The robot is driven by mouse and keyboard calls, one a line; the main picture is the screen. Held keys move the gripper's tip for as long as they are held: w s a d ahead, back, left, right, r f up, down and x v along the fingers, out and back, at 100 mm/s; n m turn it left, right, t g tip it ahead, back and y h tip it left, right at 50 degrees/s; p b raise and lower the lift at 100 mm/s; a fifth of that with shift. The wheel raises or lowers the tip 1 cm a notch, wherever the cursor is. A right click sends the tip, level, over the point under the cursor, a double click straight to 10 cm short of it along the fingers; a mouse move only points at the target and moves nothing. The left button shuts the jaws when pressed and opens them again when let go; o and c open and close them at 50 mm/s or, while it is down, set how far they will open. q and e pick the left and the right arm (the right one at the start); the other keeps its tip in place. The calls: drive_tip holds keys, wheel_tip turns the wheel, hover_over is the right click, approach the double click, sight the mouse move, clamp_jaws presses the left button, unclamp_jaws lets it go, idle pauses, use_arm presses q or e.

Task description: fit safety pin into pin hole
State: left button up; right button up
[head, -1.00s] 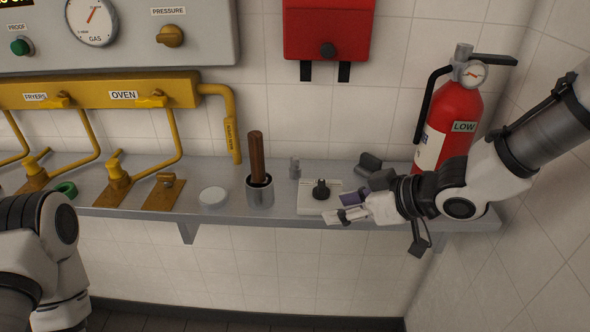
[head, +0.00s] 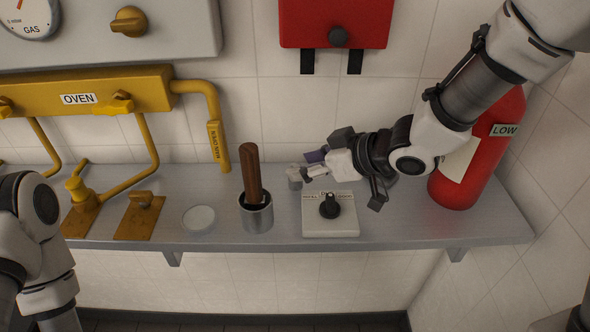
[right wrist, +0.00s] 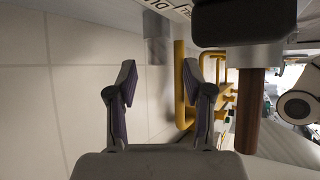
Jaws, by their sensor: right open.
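A small grey upright metal piece (head: 294,178) stands on the shelf, right of the metal cup; I cannot tell whether it is the safety pin. My right gripper (head: 310,165) is open and empty just right of it, apparently close to its top. In the right wrist view, the open fingers (right wrist: 160,85) point towards a grey cylinder (right wrist: 157,50), which seems to be the same piece, and nothing is between them. The red fire extinguisher (head: 482,158) stands at the right, its top hidden by my right arm. I cannot make out a pin hole. My left gripper is out of view.
The metal cup (head: 258,219) with a brown handle (head: 251,170) stands left of the piece. A white box with a black knob (head: 330,206) is in front of my right gripper.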

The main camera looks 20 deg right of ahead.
sight(296, 165)
drive_tip(key=x, duration=0.4)
drive_tip(key=shift+w+d, duration=0.15)
drive_tip(key=shift+s+d+r, duration=0.1)
drive_tip(key=shift+s+r, duration=0.05)
drive_tip(key=shift+s, duration=0.15)
drive_tip(key=shift+c, duration=0.7)
clamp_jaws()
